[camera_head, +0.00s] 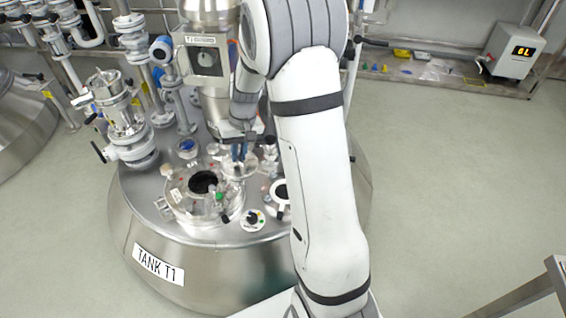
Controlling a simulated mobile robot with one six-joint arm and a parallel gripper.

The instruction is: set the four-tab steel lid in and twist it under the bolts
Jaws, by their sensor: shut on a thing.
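Steel tank T1 (150,222) stands in the middle, its domed top carrying several fittings. A round flanged port (180,208) with a dark open mouth is at the front left of the top. My gripper (239,153) points down over the tank top, just right and behind this mouth. It is shut on what looks like the steel lid (238,170), a small pale disc under the fingers. The lid's tabs and the bolts are too small to tell apart. I cannot tell whether the lid touches anything below.
A white valve stack (127,125) rises at the left of the tank top, and a boxed instrument (203,60) stands behind. A dial (252,220) and a small ringed port (281,192) lie right of the open port. A display box (513,50) is at the far right.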

